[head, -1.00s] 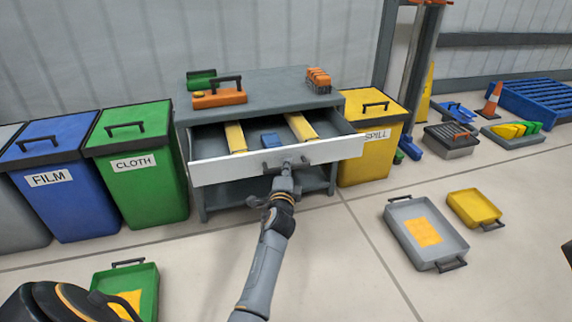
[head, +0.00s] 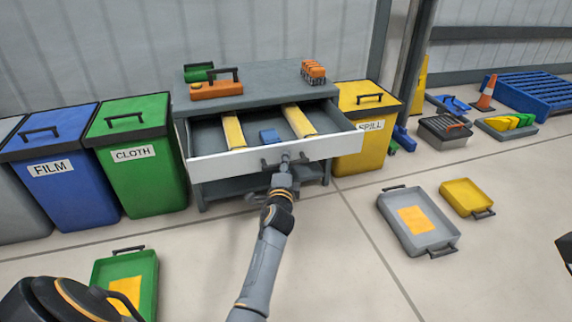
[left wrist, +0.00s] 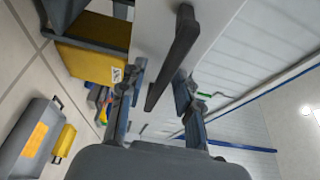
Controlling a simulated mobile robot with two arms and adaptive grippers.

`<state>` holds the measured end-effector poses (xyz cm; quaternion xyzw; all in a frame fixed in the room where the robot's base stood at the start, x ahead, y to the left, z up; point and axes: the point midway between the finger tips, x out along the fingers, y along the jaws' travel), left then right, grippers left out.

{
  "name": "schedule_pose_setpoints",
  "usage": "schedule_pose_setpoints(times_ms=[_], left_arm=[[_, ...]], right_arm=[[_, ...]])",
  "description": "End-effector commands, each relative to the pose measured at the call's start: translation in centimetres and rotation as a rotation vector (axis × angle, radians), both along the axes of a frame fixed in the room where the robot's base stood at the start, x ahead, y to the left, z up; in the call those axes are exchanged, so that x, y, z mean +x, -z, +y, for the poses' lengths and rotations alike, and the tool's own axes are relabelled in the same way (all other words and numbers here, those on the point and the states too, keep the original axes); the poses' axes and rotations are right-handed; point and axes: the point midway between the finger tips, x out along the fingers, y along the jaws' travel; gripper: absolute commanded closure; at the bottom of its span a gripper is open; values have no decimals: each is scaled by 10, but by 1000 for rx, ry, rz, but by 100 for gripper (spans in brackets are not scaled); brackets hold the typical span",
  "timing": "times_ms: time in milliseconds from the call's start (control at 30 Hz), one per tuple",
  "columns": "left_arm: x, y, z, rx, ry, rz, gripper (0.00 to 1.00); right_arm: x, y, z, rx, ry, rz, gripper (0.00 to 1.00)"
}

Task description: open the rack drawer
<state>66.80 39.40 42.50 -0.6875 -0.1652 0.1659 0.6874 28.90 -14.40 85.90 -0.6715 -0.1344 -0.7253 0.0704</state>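The rack drawer (head: 228,164) stands pulled out of the grey rack (head: 258,92). Its white front faces me, and two yellow bars and a small blue block lie inside. My left gripper (head: 285,160) is at the dark handle in the middle of the drawer front. In the left wrist view, the handle (left wrist: 174,58) runs between the two fingers of my left gripper (left wrist: 160,88). The fingers are spread, with gaps beside the handle. My right gripper does not show.
An orange toolbox (head: 216,88) and an orange bottle carrier (head: 313,72) stand on the rack. Green (head: 140,165) and yellow (head: 360,150) bins flank it closely. Grey (head: 420,222) and green (head: 127,275) trays lie on the floor. Floor before the rack is clear.

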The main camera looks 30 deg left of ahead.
Motion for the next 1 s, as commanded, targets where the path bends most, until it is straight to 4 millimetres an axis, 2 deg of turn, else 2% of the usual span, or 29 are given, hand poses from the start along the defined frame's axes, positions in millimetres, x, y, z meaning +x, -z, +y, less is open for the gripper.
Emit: schedule_pose_setpoints(times_ms=[267, 367, 700, 1000], left_arm=[[-2, 0, -1, 1, 1, 0, 66], [-11, 1, -6, 1, 1, 0, 66], [-59, 1, -30, -1, 0, 2, 66], [-67, 0, -34, 0, 0, 0, 66]], right_arm=[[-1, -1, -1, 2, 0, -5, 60], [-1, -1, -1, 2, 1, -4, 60], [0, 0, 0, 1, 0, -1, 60], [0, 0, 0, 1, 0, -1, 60]])
